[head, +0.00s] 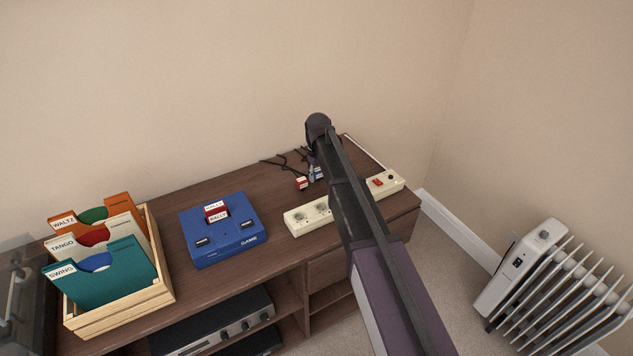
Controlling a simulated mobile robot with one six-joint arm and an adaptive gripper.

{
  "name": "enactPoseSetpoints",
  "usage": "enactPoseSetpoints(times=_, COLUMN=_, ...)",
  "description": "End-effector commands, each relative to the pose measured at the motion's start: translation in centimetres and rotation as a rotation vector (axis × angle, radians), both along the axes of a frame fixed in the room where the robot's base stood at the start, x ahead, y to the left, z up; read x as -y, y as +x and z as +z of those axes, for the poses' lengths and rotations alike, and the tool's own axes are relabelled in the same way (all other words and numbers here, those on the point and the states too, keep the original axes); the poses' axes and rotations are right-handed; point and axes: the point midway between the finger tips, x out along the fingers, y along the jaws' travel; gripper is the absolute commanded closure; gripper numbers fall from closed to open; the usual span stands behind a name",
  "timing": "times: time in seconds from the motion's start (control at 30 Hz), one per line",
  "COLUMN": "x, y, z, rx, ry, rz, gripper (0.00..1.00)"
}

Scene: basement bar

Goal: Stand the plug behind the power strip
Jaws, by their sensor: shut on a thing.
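The cream power strip (298,224) lies along the front of the wooden cabinet top. My arm crosses in front of its middle; its right end with a red switch shows. Behind it lies a red-and-white plug (301,183). A blue-and-white plug (317,174) shows beside it, close against the outline of my arm. Dark cables run behind both plugs. My arm reaches up across the strip to a dark rounded joint above the back of the cabinet. My gripper's fingers are hidden behind the arm, so what they hold cannot be seen.
A blue game console (222,230) with a cartridge stands left of the strip. A wooden crate (160,293) of record sleeves stands at far left. The wall (220,90) borders the cabinet (272,196) at the back. A white radiator (517,265) stands on the floor at right.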

Motion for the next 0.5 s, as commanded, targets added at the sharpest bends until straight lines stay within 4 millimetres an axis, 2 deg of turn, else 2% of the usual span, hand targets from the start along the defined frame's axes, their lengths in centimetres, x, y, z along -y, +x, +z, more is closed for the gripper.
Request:
enactPoseSetpoints(times=0.03, x=-0.01, y=-0.01, z=-0.77, rx=0.0, ry=0.0, rz=0.0, gripper=1.0)
enactPoseSetpoints(times=0.13, x=-0.02, y=-0.01, z=-1.19, rx=0.0, ry=0.0, rz=0.0, gripper=1.0)
enactPoseSetpoints(times=0.5, x=-0.05, y=-0.02, z=-1.23, rx=0.0, ry=0.0, rz=0.001, gripper=1.0)
